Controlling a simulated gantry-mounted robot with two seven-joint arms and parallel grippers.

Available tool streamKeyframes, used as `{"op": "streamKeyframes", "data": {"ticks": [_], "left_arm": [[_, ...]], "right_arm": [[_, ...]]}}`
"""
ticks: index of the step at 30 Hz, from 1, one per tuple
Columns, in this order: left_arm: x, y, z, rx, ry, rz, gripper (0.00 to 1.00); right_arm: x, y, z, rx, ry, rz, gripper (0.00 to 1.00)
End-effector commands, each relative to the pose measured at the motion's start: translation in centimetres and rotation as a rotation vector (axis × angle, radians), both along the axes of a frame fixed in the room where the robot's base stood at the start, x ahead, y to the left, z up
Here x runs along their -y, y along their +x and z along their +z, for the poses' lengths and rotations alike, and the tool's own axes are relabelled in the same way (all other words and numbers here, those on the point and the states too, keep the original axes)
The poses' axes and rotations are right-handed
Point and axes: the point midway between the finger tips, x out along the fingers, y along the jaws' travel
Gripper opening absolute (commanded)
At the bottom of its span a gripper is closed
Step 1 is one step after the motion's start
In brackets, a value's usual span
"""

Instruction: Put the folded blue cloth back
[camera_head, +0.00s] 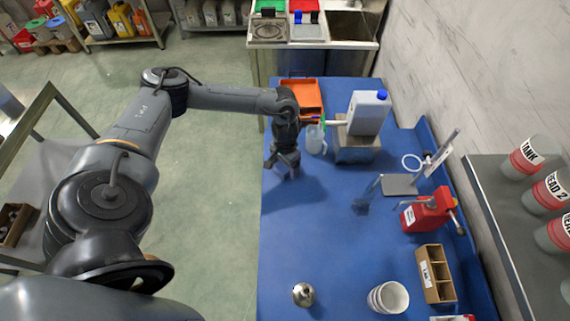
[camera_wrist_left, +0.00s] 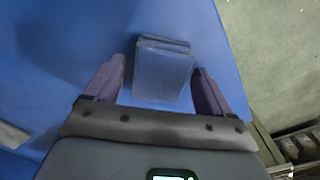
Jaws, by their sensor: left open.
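In the head view my left gripper (camera_head: 287,172) points down over the upper left part of the table. There I cannot clearly tell the cloth from the gripper and the blue surface. My left gripper is open. My right gripper is not in view.
An orange tray (camera_head: 306,95), a clear jug (camera_head: 316,140) and a white canister (camera_head: 367,113) stand behind. A metal stand (camera_head: 399,184), red device (camera_head: 428,211), cardboard box (camera_head: 436,273) and white cup (camera_head: 391,297) are to the right.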

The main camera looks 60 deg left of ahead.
Motion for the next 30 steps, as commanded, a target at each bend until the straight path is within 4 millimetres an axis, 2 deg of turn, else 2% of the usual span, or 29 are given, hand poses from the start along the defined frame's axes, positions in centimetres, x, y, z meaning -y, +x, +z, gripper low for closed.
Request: {"op": "streamKeyframes", "data": {"ticks": [5, 18, 21, 26, 29, 30], "left_arm": [[0.0, 0.1, 1.6, 0.001, -0.001, 0.000, 0.83], [0.0, 0.1, 9.3, 0.003, -0.001, 0.000, 0.83], [0.0, 0.0, 10.9, 0.002, 0.001, -0.001, 0.83], [0.6, 0.2, 11.6, 0.008, -0.003, -0.023, 0.83], [2.8, 1.0, 10.8, 0.042, -0.014, -0.112, 0.83], [4.4, 1.5, 10.1, 0.065, -0.024, -0.170, 0.83]], "right_arm": [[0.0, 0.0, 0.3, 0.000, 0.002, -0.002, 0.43], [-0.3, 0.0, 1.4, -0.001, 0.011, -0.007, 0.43], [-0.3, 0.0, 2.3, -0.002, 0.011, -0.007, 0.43], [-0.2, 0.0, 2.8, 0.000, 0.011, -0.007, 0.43], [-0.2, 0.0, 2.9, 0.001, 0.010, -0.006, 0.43], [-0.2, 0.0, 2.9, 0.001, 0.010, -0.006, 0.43]]}}
